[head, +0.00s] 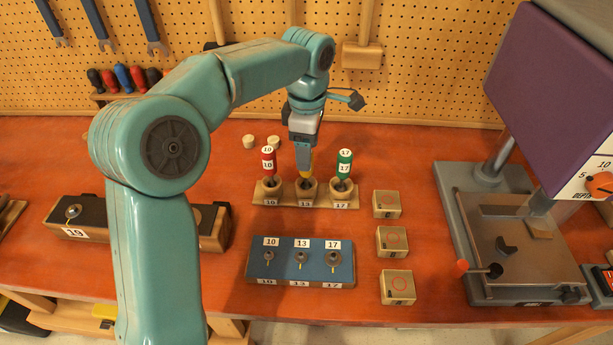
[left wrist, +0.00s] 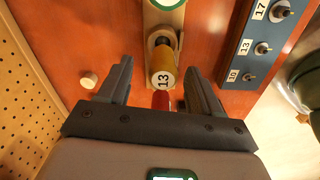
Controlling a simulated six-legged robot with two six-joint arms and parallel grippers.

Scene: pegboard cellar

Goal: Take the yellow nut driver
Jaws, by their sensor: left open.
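The yellow nut driver (left wrist: 164,58), marked 13, stands in the middle cup of a wooden rack (head: 332,205). In the head view most of it is hidden behind my left gripper (head: 304,172). In the left wrist view my left gripper (left wrist: 159,72) is open, its two fingers apart on either side of the yellow handle's end, with gaps showing. The red nut driver (head: 268,159), marked 10, stands left of it; the green one (head: 345,163), marked 17, stands right. My right gripper is not in view.
A pegboard (head: 420,60) rises behind.

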